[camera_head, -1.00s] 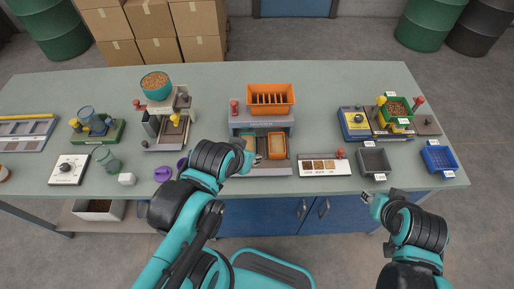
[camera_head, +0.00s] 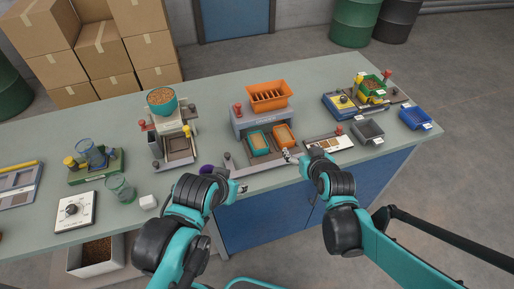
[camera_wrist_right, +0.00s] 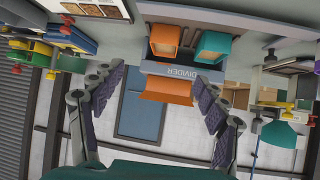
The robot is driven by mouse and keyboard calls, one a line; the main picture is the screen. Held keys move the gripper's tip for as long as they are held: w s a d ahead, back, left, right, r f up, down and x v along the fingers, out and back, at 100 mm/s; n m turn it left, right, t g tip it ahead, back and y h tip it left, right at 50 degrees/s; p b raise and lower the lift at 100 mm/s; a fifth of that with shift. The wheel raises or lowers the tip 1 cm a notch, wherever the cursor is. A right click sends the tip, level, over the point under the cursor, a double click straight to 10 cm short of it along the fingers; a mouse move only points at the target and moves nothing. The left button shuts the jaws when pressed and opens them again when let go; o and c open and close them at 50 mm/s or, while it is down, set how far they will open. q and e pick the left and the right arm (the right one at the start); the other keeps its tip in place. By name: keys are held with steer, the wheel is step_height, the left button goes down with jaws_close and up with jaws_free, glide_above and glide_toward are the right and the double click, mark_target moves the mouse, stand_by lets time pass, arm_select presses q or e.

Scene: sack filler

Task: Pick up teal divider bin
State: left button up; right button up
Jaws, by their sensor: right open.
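The teal divider bin (camera_head: 257,144) sits upright on the divider's grey base, left of an orange bin (camera_head: 284,135). In the right wrist view the teal bin (camera_wrist_right: 214,46) and orange bin (camera_wrist_right: 165,40) appear upside down near the top. The divider (camera_head: 265,119) carries an orange slotted hopper (camera_head: 269,96). My right gripper (camera_head: 289,157) is open and empty just in front of the orange bin; its spread fingers (camera_wrist_right: 160,76) show in the wrist view. My left gripper (camera_head: 241,187) is at the table's front edge, below the teal bin; its jaws are too small to read.
A sample strip (camera_head: 328,143), a grey bin (camera_head: 367,131) and a blue bin (camera_head: 415,118) stand to the right. A filling machine (camera_head: 172,135) with a teal bowl (camera_head: 162,101) stands left.

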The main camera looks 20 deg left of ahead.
mark_target(254, 137)
steer(key=a+f+y, duration=0.1)
steer(key=a+f, duration=0.1)
steer(key=a, duration=0.2)
steer(key=w+a+f+n, duration=0.1)
steer(key=a+f, duration=0.1)
steer(key=a, duration=0.2)
steer(key=w+a+f+n+y+b, duration=0.1)
steer(key=a+f, duration=0.1)
steer(key=a, duration=0.1)
steer(key=shift+w+a+f+t+y, duration=0.2)
steer(key=shift+a+t+y, duration=0.1)
steer(key=shift+a+t, duration=0.1)
steer(key=b+x, duration=0.1)
steer(key=x, duration=0.1)
steer(key=shift+w+a+f, duration=0.1)
steer(key=shift+a+f, duration=0.1)
steer(key=shift+a, duration=0.1)
steer(key=b+x, duration=0.2)
steer(key=x, duration=0.3)
steer(key=shift+a+f, duration=0.15)
steer(key=shift+c, duration=1.2)
steer(key=c, duration=1)
